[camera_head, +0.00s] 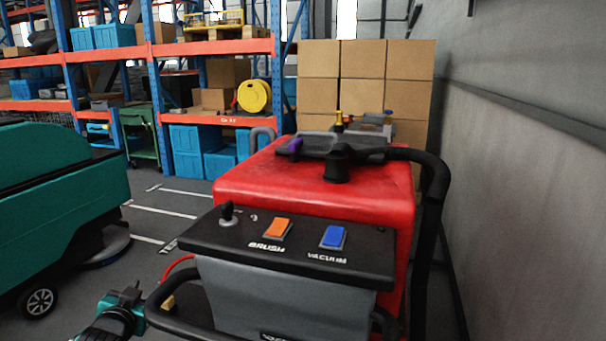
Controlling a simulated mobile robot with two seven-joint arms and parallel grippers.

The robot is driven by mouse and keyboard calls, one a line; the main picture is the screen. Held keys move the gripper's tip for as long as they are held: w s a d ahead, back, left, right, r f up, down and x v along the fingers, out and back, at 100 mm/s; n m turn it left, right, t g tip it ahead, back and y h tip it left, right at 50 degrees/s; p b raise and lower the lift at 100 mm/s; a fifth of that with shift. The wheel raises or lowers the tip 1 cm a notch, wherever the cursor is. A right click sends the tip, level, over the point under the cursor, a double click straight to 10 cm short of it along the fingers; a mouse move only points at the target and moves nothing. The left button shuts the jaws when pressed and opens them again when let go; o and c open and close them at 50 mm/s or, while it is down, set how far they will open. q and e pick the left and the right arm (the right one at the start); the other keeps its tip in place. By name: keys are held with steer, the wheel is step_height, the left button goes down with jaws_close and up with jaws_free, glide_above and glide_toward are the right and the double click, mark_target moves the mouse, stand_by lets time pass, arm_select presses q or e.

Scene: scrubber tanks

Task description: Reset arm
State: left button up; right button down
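My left gripper (122,303), black with teal parts, is at the lower left, close to the black handlebar (160,302) of a red floor scrubber (310,195). I cannot tell if it touches the bar or how far its fingers are apart. The scrubber's black control panel (290,253) carries a key-like knob (227,212), an orange BRUSH switch (277,229) and a blue VACUUM switch (333,237). My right gripper is not in view.
A teal scrubber (60,190) stands on the left. A grey wall (530,180) closes the right side. Stacked cardboard boxes (362,75) and loaded shelving (215,48) stand behind. Floor with white lines (160,211) lies open between the two scrubbers.

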arm_select(q)
steer(key=s+d+f+g+h, duration=0.2)
steer(key=s+d+f, duration=0.85)
steer(key=s, duration=0.35)
steer(key=s+d+f+g+h, duration=0.1)
steer(key=s+d+f, duration=0.1)
steer(key=s, duration=0.6)
steer(key=s+d+f+g, duration=0.1)
steer(key=s+d+f, duration=0.1)
steer(key=s+d, duration=0.3)
steer(key=s, duration=0.3)
steer(key=shift+s+d+h, duration=0.15)
steer(key=shift+s+h, duration=0.05)
steer(key=shift+h, duration=0.2)
